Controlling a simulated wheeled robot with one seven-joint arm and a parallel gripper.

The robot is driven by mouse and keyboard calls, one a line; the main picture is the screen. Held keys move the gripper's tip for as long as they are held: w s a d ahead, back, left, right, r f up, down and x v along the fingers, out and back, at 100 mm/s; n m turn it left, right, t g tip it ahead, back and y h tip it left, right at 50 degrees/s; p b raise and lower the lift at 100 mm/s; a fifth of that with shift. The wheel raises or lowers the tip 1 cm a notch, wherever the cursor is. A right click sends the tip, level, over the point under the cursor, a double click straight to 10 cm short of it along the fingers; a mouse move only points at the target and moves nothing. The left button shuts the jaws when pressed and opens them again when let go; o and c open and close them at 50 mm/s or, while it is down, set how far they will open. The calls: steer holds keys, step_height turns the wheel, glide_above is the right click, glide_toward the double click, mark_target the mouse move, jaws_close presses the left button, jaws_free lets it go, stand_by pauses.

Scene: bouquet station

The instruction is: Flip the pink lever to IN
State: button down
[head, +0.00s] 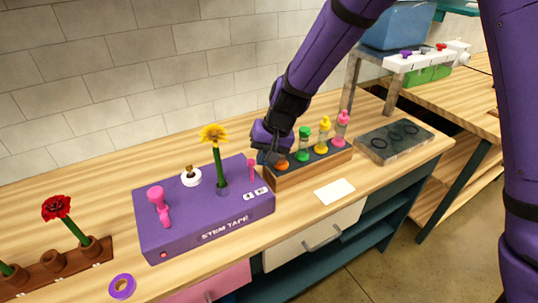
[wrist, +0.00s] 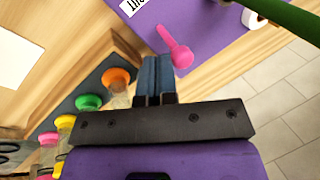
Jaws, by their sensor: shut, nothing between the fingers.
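The purple stem tape box (head: 205,232) stands on the wooden counter. A slim pink lever (head: 251,170) rises near its right end, behind two small white labels (head: 256,193). In the wrist view the lever's round knob (wrist: 181,57) is just beside my fingertips, and its shaft runs toward a partly cut-off label (wrist: 133,5). My gripper (head: 266,157) is shut and empty, at the right end of the box near the lever. It also shows in the wrist view (wrist: 157,62). I cannot tell whether the fingers touch the knob.
A bigger pink handle (head: 158,203) is at the box's left. A yellow flower (head: 214,135) stands upright in the box. Right of my gripper is a wooden rack (head: 315,168) of colour-topped bottles. A purple tape ring (head: 122,286) lies in front.

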steer(key=shift+s+a+r, duration=0.15)
steer(key=shift+s+a, duration=0.1)
steer(key=shift+a, duration=0.2)
stand_by(0.4)
steer(key=shift+s+a+r, duration=0.1)
steer(key=shift+s+a, duration=0.2)
steer(key=shift+a, duration=0.2)
steer(key=shift+s+a, duration=0.6)
steer(key=shift+a, duration=0.35)
steer(key=shift+w+d, duration=0.1)
steer(key=shift+d, duration=0.05)
steer(key=shift+w+d+f, duration=0.3)
steer(key=shift+w+d, duration=0.05)
steer(key=shift+d, duration=0.2)
